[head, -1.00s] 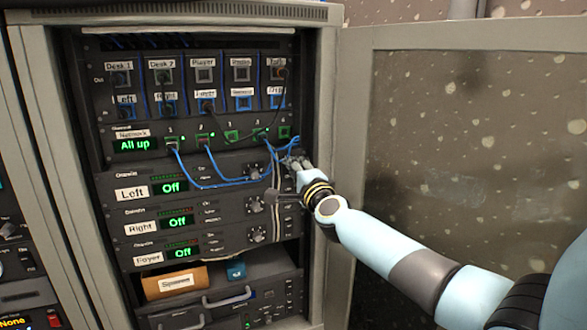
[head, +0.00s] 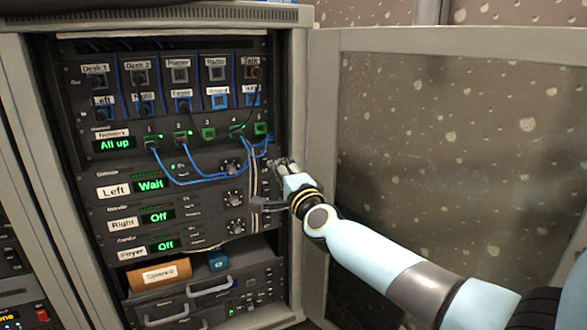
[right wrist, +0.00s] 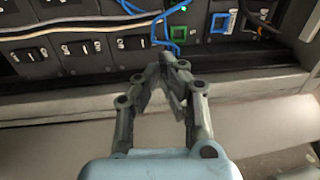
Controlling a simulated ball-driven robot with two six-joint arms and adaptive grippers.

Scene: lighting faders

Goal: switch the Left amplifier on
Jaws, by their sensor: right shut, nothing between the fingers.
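The Left amplifier (head: 205,187) is the upper of three stacked amplifiers in the rack. Its green display (head: 151,185) reads "Wait". My right gripper (head: 281,164) is at the right end of this amplifier's front, partly covering it. In the right wrist view the gripper (right wrist: 174,60) is shut and empty, its fingertips close to the panel. A black rocker switch (right wrist: 135,42) lies just beyond and left of the tips; I cannot tell whether they touch it. My left gripper is not in view.
The Right amplifier (head: 205,215) and Foyer amplifier (head: 195,238) below both read "Off". Blue cables (head: 205,179) hang from the network unit (head: 195,138), which reads "All up", and pass near my fingertips. The open rack door (head: 440,150) stands to the right, behind my arm.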

